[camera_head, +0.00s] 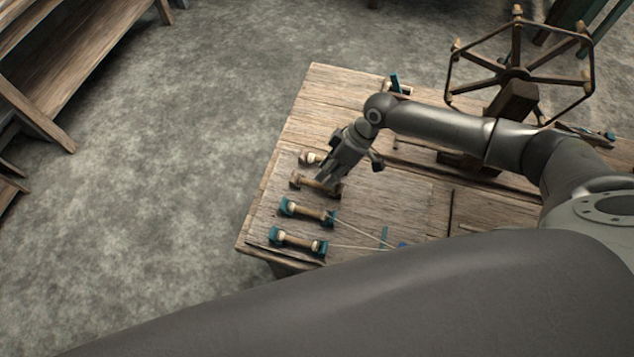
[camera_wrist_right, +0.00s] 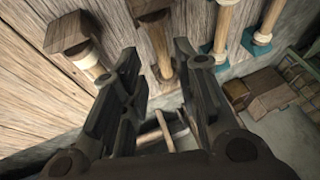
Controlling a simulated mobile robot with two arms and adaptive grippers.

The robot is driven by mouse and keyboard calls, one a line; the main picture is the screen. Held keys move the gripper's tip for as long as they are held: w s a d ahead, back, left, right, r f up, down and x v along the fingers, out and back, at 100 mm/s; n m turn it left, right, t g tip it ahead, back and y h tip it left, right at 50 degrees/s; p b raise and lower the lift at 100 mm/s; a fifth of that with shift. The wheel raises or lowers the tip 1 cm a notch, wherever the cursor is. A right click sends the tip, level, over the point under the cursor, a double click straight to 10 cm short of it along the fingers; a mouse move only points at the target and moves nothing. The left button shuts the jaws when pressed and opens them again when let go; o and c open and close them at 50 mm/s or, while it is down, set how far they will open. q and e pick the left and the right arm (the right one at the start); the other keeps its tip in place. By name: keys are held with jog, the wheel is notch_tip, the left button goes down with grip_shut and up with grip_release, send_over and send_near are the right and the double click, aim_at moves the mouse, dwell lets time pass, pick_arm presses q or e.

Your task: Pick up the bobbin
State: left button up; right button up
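Several bobbins lie in a row along the left edge of the wooden table. The brown-ended bobbin (camera_head: 302,183) lies under my right gripper (camera_head: 328,177), which hides part of it. In the right wrist view, my right gripper's fingers (camera_wrist_right: 155,52) are apart, and a brown-ended bobbin (camera_wrist_right: 157,38) shows in line with the gap between them. I cannot tell whether they touch it. Another bobbin (camera_head: 309,158) lies just behind it, partly hidden. Two teal-ended bobbins, one nearer (camera_head: 298,242) and one in the middle (camera_head: 307,211), lie in front. My left gripper is not in view.
The wooden table (camera_head: 400,205) has a spoked wooden wheel (camera_head: 517,74) on a stand at the back right. Pale threads run right from the teal-ended bobbins. A wooden bench (camera_head: 75,50) stands at the far left. Open floor (camera_head: 190,150) lies left of the table.

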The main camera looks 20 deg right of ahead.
aim_at(317, 184)
jog(key=x, duration=0.4)
jog(key=shift+a+f, duration=0.2)
jog(key=shift+a, duration=0.05)
jog(key=shift+c, duration=0.2)
jog(key=c, duration=0.4)
jog(key=shift+c, duration=0.2)
jog(key=shift+r, duration=0.15)
